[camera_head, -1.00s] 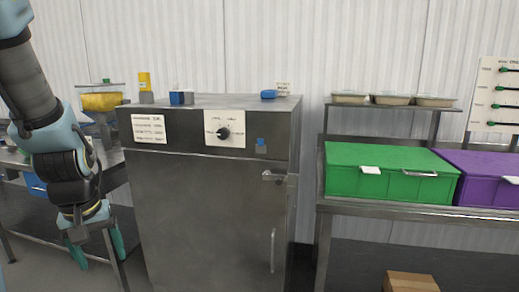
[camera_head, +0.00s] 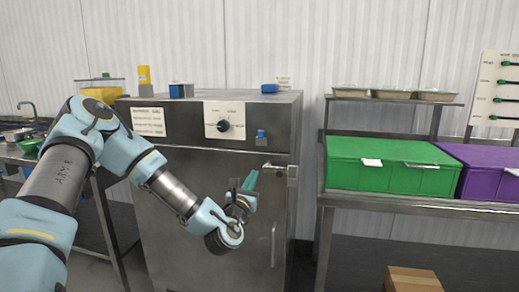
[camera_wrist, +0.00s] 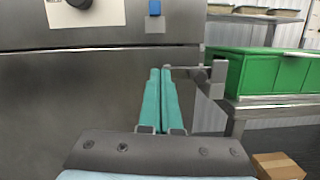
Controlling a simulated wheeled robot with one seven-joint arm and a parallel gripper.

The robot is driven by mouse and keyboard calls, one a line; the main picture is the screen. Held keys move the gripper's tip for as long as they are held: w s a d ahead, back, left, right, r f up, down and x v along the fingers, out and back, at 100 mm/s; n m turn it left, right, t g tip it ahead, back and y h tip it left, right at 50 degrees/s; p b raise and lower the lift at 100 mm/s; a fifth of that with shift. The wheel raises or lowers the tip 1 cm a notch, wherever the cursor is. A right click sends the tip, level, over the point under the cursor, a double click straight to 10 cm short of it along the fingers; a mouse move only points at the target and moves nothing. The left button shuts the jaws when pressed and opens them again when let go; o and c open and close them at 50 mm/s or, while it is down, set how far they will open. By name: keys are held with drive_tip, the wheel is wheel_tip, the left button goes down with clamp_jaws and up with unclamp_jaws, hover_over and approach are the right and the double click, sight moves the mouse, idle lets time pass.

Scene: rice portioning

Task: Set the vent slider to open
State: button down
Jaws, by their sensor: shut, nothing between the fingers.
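A small blue slider tab (camera_head: 261,134) sits on a light plate on the upper right of the steel cabinet's (camera_head: 200,215) front. I take it for the vent slider; its setting is too small to read. It also shows at the top of the wrist view (camera_wrist: 155,8). My gripper (camera_head: 251,179), with teal fingers, is in front of the cabinet door, below the tab and apart from it. In the wrist view its fingers (camera_wrist: 160,70) lie together, shut and empty, pointing toward the cabinet just left of the door latch (camera_wrist: 217,75).
A dial panel (camera_head: 238,112) and a label sheet (camera_head: 148,122) are left of the tab. The door latch (camera_head: 291,172) and handle (camera_head: 273,245) stick out. A green bin (camera_head: 385,178) stands on the right table. A wall board (camera_head: 492,95) is at far right.

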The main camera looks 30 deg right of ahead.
sight(262, 120)
drive_tip(key=shift+n+t, duration=0.4)
drive_tip(key=shift+n, duration=0.4)
drive_tip(key=p+x, duration=0.1)
drive_tip(key=x, duration=0.2)
drive_tip(key=p+x, duration=0.2)
drive_tip(key=x, duration=0.1)
drive_tip(key=r+p+x, duration=0.1)
drive_tip(key=x, duration=0.3)
drive_tip(key=shift+a, duration=0.25)
wheel_tip(262, 120, up, 2)
drive_tip(key=shift+w+d+r+p, duration=0.15)
drive_tip(key=shift+p, duration=0.95)
drive_tip(key=shift+r+p, duration=0.4)
drive_tip(key=shift+r, duration=0.2)
wheel_tip(262, 120, up, 7)
